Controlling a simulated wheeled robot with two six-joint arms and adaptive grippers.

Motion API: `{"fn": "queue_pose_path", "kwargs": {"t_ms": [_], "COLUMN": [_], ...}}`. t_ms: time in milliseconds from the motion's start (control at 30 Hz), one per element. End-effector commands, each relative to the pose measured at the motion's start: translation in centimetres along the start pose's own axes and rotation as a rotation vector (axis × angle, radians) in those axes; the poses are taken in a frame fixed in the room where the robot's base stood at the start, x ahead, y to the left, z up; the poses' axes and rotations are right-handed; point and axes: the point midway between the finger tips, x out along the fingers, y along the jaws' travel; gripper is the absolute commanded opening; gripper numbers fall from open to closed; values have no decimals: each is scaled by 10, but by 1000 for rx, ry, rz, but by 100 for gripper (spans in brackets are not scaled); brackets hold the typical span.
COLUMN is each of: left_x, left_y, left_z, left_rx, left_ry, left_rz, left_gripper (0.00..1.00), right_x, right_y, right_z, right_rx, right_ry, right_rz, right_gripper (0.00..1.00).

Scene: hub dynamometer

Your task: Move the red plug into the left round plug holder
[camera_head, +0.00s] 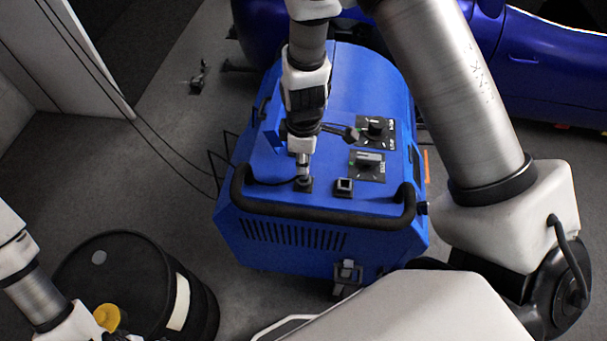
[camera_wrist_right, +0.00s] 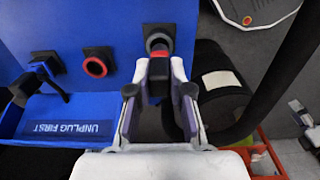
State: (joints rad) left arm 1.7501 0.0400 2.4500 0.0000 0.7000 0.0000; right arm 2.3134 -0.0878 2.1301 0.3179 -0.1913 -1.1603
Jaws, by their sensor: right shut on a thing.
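My right gripper (camera_wrist_right: 158,92) is shut on the red plug (camera_wrist_right: 158,56), a dark plug with a red band, in the right wrist view. The plug's far end is at a round grey-rimmed holder (camera_wrist_right: 155,33) on a black square plate. I cannot tell how deep it sits. Beside it is another round holder (camera_wrist_right: 95,67) with a red rim and a dark, empty-looking middle. In the head view, my right gripper (camera_head: 303,175) points down at the front left of the blue machine's top and hides the plug. My left gripper is outside the frame; only its arm shows.
The blue machine (camera_head: 250,222) has a black front handle (camera_head: 330,213) close to my right gripper. Its top carries two knob panels (camera_head: 376,131) and a square black socket (camera_head: 344,188). A blue tray marked "UNPLUG FIRST" (camera_wrist_right: 67,128) and a black drum (camera_head: 120,262) are nearby.

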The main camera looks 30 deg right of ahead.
Motion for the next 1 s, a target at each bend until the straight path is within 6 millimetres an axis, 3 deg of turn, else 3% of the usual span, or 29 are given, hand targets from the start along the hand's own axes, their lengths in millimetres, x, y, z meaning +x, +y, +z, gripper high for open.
{"fn": "queue_pose_path", "kwargs": {"t_ms": [500,1000], "left_x": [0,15], "left_y": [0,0], "left_z": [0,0], "left_rx": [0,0], "left_ry": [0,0], "left_rz": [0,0], "left_gripper": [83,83], "right_x": [0,15], "right_y": [0,0], "right_z": [0,0], "right_rx": [0,0], "right_ry": [0,0], "right_rz": [1,1], "right_gripper": [0,0]}}
